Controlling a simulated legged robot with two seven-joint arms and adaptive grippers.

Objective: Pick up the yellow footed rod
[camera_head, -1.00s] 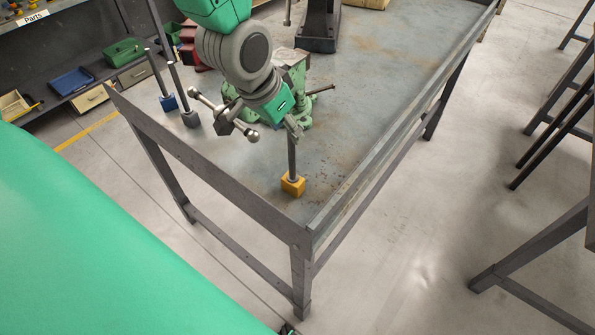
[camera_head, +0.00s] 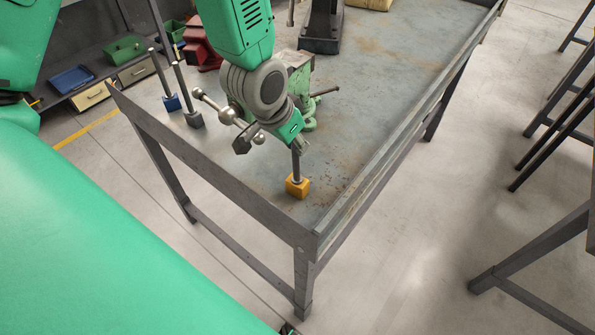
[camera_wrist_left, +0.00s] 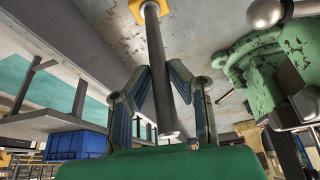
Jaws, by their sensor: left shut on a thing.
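The yellow footed rod (camera_head: 297,186) is upright near the front corner of the table, a grey rod with a yellow block foot. It looks to be on the table top; I cannot tell of any gap under it. My left gripper (camera_head: 298,147) is shut on the upper part of the rod, with the foot below. In the left wrist view the rod (camera_wrist_left: 156,45) runs between the fingers of the gripper (camera_wrist_left: 162,78), its yellow foot at the top edge. My right gripper is not in view.
A blue-footed rod (camera_head: 171,103) and a grey-footed rod (camera_head: 194,119) stand at the left edge. The table (camera_head: 385,75) has a raised rim; its right part is clear.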

